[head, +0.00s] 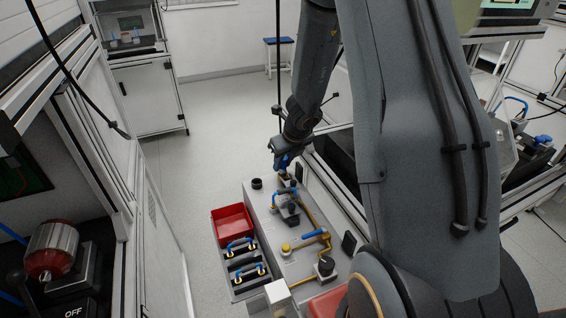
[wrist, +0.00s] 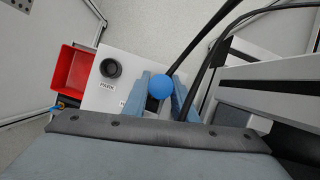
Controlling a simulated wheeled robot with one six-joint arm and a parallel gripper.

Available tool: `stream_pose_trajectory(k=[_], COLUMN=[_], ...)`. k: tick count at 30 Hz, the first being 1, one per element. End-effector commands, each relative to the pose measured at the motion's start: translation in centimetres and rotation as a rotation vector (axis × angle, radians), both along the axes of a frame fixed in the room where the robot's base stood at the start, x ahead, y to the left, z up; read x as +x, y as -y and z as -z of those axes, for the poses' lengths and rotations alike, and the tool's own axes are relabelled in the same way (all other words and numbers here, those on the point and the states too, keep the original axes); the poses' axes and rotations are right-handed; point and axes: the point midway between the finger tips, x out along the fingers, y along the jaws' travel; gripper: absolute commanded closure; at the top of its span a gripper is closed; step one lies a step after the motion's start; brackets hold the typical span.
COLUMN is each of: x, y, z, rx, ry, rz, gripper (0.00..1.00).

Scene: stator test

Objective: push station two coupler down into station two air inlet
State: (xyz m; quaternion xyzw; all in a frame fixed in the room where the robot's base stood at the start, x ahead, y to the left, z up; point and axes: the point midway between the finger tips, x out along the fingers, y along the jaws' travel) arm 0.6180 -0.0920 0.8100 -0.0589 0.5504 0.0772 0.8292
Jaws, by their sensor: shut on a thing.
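My gripper (wrist: 162,80) is shut on a round blue thing (wrist: 161,88), which looks like the coupler; which station it belongs to cannot be read. In the head view my gripper (head: 284,166) is over the far end of the grey-white panel (head: 262,212). The blue thing sits between the fingers in the wrist view, with dark hoses close by on the right. The station two air inlet cannot be made out; the gripper and held thing cover the spot below. Whether the coupler touches anything below cannot be told.
A black round socket (head: 257,183) stands on the panel left of my gripper, also in the wrist view (wrist: 110,68) beside a small label. A red bin (head: 232,222) is at the panel's left. Yellow pipes and blue hoses (head: 313,233) lie nearer. Open floor (head: 215,120) lies beyond.

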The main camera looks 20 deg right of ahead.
Motion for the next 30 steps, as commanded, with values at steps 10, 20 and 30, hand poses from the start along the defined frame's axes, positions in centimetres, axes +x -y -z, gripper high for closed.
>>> stream_pose_trajectory(k=[10,20,30], x=[0.02,0.03,0.04], y=[0.01,0.01,0.01], z=[0.07,0.36,0.71], rx=[0.0,0.0,0.0], ry=[0.0,0.0,0.0], rz=[0.0,0.0,0.0], gripper=[0.99,0.99,0.99])
